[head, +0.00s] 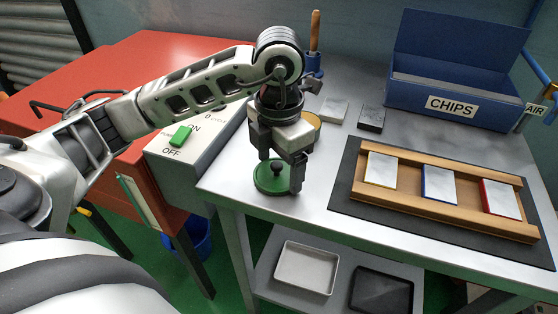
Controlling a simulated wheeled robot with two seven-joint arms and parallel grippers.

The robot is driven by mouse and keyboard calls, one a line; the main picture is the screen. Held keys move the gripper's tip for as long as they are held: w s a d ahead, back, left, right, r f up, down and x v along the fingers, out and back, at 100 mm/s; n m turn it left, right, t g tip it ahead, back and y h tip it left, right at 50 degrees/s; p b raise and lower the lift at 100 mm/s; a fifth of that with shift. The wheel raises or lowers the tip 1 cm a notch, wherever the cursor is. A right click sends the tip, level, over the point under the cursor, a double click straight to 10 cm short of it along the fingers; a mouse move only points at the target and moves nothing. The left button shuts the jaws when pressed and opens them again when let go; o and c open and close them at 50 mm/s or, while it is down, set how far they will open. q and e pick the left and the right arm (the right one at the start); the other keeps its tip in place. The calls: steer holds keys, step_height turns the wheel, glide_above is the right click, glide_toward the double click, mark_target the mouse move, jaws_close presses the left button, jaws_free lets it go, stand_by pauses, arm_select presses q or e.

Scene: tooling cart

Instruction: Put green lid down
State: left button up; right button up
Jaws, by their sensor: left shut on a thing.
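The green lid (268,183) is a round disc with a dark knob on top, at the front left corner of the grey metal table (318,200). My left gripper (278,178) points down over it, with its fingers around the knob area, and is shut on the lid. The lid is level and at or just above the tabletop; I cannot tell whether it touches. A yellowish round container (316,124) shows partly behind the gripper. My right gripper is not in view.
A wooden tray (415,200) with yellow-, blue- and red-edged plates lies on a dark mat (345,200) to the right. A blue CHIPS box (455,60) stands behind. A switch box (175,165) is left of the table. Bare tabletop lies between lid and mat.

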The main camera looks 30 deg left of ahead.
mark_target(279, 163)
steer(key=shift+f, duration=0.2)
arm_select(q)
steer(key=shift+f, duration=0.25)
steer(key=o, duration=1)
steer(key=shift+r, duration=0.1)
steer(key=shift+c, duration=0.2)
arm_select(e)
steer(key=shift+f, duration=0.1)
arm_select(q)
steer(key=shift+r, duration=0.1)
steer(key=shift+r, duration=0.3)
step_height(279, 163, up, 12)
steer(key=p, duration=0.2)
steer(key=shift+f, duration=0.25)
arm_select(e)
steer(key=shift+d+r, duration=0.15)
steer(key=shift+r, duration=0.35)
